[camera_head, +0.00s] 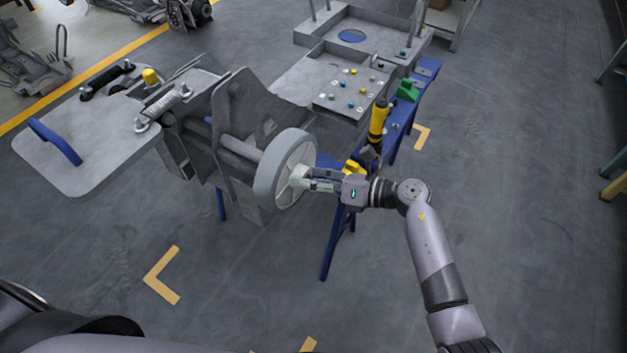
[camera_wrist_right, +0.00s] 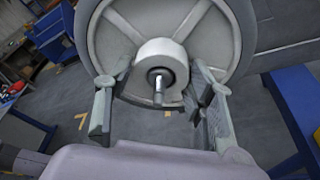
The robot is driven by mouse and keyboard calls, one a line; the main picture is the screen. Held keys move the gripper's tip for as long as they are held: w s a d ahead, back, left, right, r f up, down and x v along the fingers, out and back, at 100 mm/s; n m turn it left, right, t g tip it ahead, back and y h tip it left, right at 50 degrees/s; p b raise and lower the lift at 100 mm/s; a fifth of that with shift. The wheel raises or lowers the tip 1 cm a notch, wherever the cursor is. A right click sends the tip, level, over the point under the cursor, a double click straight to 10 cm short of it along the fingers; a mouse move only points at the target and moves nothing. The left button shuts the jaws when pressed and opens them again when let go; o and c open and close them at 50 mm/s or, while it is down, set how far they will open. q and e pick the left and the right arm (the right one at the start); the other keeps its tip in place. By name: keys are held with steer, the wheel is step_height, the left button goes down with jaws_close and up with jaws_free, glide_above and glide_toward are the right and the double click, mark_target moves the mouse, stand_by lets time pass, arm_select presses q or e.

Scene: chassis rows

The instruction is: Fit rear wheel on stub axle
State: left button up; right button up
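The rear wheel (camera_head: 285,172), a grey disc with a pale rim, stands upright at the outer end of the stub axle (camera_head: 240,149), which comes out of the chassis side plate (camera_head: 232,120). In the right wrist view the wheel's spoked face (camera_wrist_right: 122,28) fills the top, with a round hub (camera_wrist_right: 160,50) and a metal axle end showing in its bore. My right gripper (camera_head: 303,183) is at the hub; its fingers (camera_wrist_right: 160,92) stand apart on either side of it, with a small gap seeming to show. The left gripper is not in view.
A blue-legged bench (camera_head: 340,240) with a panel of coloured buttons (camera_head: 352,88) and a yellow tool (camera_head: 378,120) stands behind my right gripper. A plate with a blue handle (camera_head: 55,141) is at the left. The floor at the right is clear.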

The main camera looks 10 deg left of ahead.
steer(key=o, duration=0.5)
steer(key=shift+s+f, duration=0.1)
steer(key=shift+f, duration=0.1)
steer(key=v, duration=1.2)
steer(key=shift+r, duration=0.2)
